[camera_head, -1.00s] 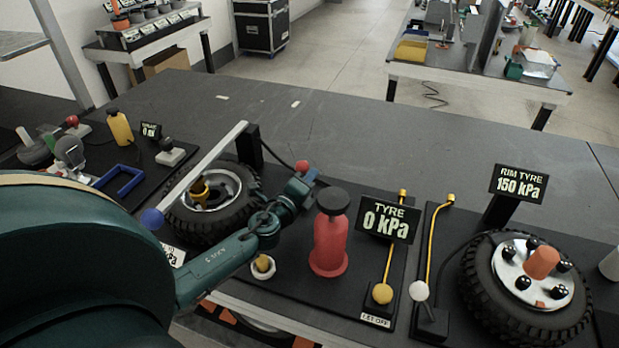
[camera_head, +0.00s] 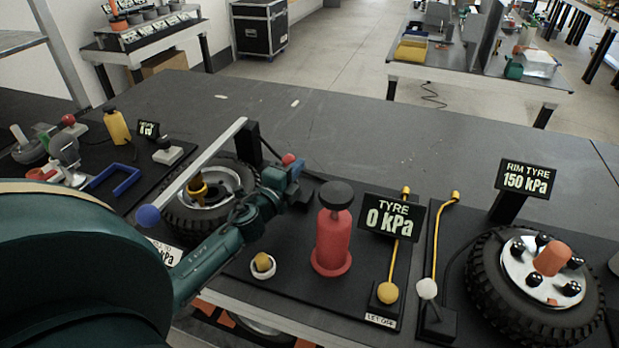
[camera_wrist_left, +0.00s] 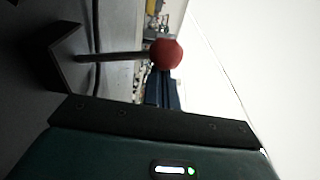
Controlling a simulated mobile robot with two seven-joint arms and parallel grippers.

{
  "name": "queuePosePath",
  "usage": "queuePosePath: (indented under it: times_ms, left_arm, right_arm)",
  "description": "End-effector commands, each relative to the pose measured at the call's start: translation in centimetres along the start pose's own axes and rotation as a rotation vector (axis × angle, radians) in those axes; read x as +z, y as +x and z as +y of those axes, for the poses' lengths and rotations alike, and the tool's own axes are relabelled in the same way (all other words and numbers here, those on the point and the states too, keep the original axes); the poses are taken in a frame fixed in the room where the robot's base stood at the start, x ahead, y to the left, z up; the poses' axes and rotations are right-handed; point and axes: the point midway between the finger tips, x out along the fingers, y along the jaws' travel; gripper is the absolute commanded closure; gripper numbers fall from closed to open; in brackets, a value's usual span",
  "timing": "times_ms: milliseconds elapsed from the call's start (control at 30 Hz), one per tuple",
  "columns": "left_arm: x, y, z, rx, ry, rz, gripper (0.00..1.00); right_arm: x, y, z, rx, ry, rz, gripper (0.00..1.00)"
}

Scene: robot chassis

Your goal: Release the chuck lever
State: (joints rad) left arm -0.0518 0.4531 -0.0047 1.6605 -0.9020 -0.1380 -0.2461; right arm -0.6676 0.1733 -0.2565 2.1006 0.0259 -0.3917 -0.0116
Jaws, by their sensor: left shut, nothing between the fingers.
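A lever with a red ball knob (camera_head: 288,159) stands behind my left gripper, between the left tyre and the red pump. No readable label names it as the chuck lever. In the left wrist view, its red knob (camera_wrist_left: 166,53) sits on a thin dark rod rising from a black bracket (camera_wrist_left: 62,58). My left gripper (camera_head: 297,176) is shut and empty, close to the knob; the lower rod is hidden in the head view. I cannot tell whether they touch. The left tyre (camera_head: 178,219) lies under a grey bar with a blue ball. My right gripper is not seen.
A red pump (camera_head: 334,240) with a black knob and a "TYRE 0 kPa" sign (camera_head: 392,216) stand just right of my gripper. Beyond are two ball-ended yellow rods and a second tyre (camera_head: 485,285) marked 150 kPa. The bench behind is clear.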

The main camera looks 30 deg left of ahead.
Motion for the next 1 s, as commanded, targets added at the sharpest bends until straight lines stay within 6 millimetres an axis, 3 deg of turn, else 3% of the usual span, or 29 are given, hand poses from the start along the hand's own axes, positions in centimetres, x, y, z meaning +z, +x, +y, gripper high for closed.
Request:
queuePosePath:
  times_ms: [300, 1000]
  left_arm:
    - [1.2, -0.2, 0.1, 0.0, -0.009, -0.001, 1.0]
    - [1.4, -0.2, 0.2, 0.0, -0.007, 0.0, 1.0]
  right_arm:
    - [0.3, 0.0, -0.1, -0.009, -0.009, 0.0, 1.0]
    - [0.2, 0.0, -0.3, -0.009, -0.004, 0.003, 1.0]
